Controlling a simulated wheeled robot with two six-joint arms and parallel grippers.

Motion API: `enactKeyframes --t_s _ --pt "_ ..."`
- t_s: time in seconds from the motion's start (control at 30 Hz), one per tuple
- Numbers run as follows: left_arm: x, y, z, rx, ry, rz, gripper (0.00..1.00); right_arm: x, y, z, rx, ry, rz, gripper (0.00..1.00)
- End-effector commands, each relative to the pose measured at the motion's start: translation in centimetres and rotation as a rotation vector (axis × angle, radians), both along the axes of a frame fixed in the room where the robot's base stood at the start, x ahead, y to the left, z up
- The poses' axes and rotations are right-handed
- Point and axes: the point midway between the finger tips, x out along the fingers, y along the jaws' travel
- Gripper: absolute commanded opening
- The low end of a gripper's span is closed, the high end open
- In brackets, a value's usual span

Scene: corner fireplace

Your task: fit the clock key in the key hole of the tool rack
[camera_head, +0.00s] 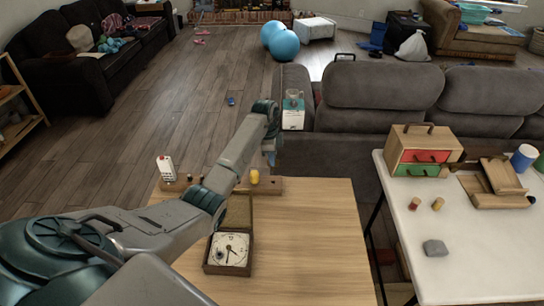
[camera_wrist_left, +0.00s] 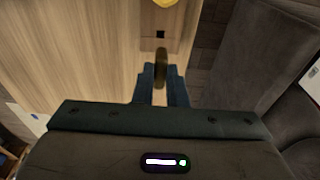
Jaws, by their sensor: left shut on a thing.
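My left gripper (camera_head: 270,156) hangs over the far edge of the wooden table, above the right end of the tool rack (camera_head: 271,186). In the left wrist view, the gripper (camera_wrist_left: 160,82) is shut on the clock key (camera_wrist_left: 161,64), a dark brass-coloured piece standing up between the fingers. The dark square key hole (camera_wrist_left: 160,34) shows just beyond the key, apart from it in the picture. The height of the key over the rack is unclear. The key cannot be made out in the head view. My right gripper is not in view.
A yellow knob (camera_head: 254,176) stands on the rack beside the gripper. A white bottle (camera_head: 166,168) is at its left end. An open box with a clock face (camera_head: 229,250) sits on the table (camera_head: 315,235). A grey sofa (camera_head: 330,150) stands behind; the table's right side is bare.

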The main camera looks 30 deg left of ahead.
Motion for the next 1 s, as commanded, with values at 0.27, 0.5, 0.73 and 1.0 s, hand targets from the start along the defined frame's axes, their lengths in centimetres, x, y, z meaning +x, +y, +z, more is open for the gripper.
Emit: enactKeyframes --t_s 0.27,0.5,0.73,1.0 --pt "0.0 0.0 -2.8 0.000 0.000 0.000 0.00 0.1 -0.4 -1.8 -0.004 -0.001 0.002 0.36" --pt "0.0 -0.1 -5.1 -0.001 -0.001 -0.001 0.00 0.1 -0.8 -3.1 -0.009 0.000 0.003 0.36" --pt "0.0 0.0 -6.0 0.000 -0.001 -0.001 0.00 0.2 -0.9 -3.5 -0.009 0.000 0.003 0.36" --pt "0.0 0.0 -5.9 0.001 -0.001 -0.001 0.00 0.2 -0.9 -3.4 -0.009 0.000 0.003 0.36"
